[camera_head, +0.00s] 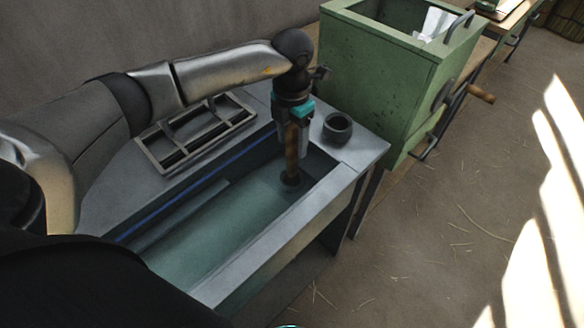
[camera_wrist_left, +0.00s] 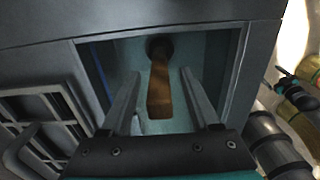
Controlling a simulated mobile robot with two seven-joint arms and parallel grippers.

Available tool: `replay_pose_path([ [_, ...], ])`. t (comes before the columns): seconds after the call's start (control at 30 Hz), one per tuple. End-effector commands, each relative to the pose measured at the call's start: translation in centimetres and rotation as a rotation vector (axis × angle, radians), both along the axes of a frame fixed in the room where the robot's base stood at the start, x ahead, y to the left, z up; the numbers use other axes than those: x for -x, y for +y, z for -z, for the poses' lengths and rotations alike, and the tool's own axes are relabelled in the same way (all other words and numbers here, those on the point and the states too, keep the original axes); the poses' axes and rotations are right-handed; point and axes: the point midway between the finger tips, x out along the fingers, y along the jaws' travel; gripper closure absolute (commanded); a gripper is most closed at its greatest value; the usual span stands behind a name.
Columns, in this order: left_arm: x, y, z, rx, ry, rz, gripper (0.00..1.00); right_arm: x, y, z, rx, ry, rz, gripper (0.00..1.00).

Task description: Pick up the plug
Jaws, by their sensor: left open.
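The plug (camera_head: 291,160) is a brown wooden handle standing upright on a dark round base in the sunken basin of the grey bench. In the left wrist view its handle (camera_wrist_left: 159,92) rises between my fingers, with the dark base beyond it. My left gripper (camera_head: 292,146) points down over the plug from above. Its two fingers are open, one on each side of the handle, and gaps show between finger and wood in the left wrist view (camera_wrist_left: 160,88). Part of the upper handle is hidden by the fingers in the head view.
The basin rim (camera_head: 280,232) surrounds the plug. A dark cup (camera_head: 337,127) stands on the bench right of my gripper. A slatted metal frame (camera_head: 196,132) lies on the left. A green box (camera_head: 385,85) with a crank stands behind. Straw litters the floor on the right.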

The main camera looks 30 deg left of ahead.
Motion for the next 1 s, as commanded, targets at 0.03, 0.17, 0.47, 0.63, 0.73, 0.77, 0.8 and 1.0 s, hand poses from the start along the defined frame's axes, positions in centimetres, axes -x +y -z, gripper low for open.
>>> replay_pose_path([
  [0.03,-0.01,0.01,-0.06,0.0,0.0,0.0,0.38,-0.37,-0.06,-0.06,0.001,-0.005,0.001,0.01],
  [0.17,-0.01,0.01,-0.09,0.0,0.0,0.0,0.49,-0.58,-0.04,-0.08,0.0,-0.009,0.001,0.01],
  [0.47,-0.02,0.02,-0.1,0.0,0.0,0.0,0.82,-0.32,-0.03,-0.06,0.0,-0.005,0.001,0.01],
  [0.63,-0.02,0.03,-0.11,0.0,0.0,-0.001,1.0,0.05,-0.01,-0.04,0.0,0.001,0.0,0.01],
  [0.73,-0.02,0.03,-0.11,0.0,0.0,-0.001,1.0,0.19,0.0,-0.04,0.0,0.002,0.0,0.01],
  [0.77,-0.02,0.03,-0.11,0.0,0.0,-0.001,1.0,0.2,0.01,-0.03,0.0,0.003,0.0,0.01],
  [0.8,-0.02,0.03,-0.11,0.0,0.0,-0.001,1.0,0.21,0.02,-0.03,0.0,0.003,0.0,0.01],
  [1.0,-0.02,0.03,-0.11,0.0,0.0,-0.001,1.0,0.25,0.1,-0.03,-0.001,0.003,0.0,0.01],
])
